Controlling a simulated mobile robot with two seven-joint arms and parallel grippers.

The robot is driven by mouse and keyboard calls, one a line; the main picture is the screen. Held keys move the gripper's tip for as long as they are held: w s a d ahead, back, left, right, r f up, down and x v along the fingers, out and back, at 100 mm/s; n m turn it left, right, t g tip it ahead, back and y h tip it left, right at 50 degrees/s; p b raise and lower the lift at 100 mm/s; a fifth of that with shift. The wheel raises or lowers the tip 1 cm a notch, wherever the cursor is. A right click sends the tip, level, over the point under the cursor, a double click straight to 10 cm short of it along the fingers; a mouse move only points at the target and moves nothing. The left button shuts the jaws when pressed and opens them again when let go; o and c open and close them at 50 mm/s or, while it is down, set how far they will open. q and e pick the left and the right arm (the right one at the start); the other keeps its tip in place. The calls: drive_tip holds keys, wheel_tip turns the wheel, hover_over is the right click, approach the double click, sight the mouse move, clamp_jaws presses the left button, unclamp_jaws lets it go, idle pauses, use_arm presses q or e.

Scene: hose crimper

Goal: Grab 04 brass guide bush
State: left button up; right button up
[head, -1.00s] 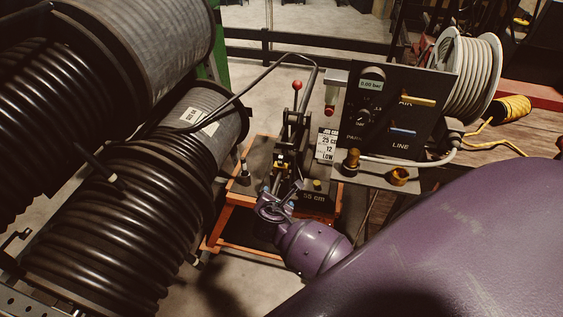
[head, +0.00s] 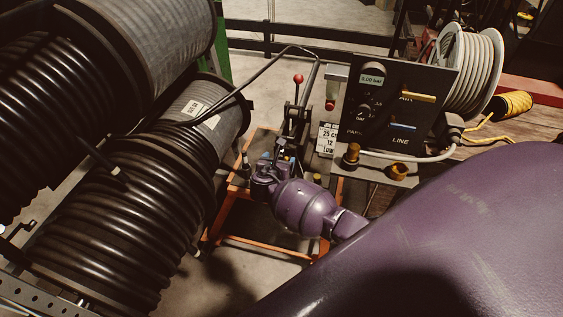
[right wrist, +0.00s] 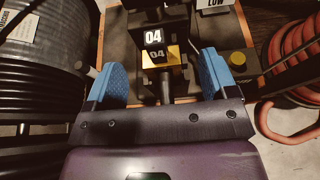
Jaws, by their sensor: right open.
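The 04 brass guide bush (right wrist: 160,55) shows in the right wrist view as a yellow brass piece marked 04, set in a dark fixture. A white 04 label (right wrist: 153,37) sits just above it. My right gripper (right wrist: 164,72) is open, with one blue-padded finger on each side of the bush's position in the picture. I see no contact between the pads and the bush. In the head view my right gripper (head: 272,168) is over the orange-framed stand, and its wrist hides most of the fixture. My left gripper is not in view.
Large black hose reels (head: 110,220) crowd the left. A control panel (head: 392,105) stands at the right, with brass fittings (head: 398,172) on the shelf below it. A red-knobbed lever (head: 298,79) rises behind the fixture. A red hose (right wrist: 290,75) coils at the right.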

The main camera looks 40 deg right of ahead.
sight(281, 157)
drive_tip(key=shift+b+x, duration=0.3)
drive_tip(key=shift+x, duration=1.75)
drive_tip(key=c, duration=1.1)
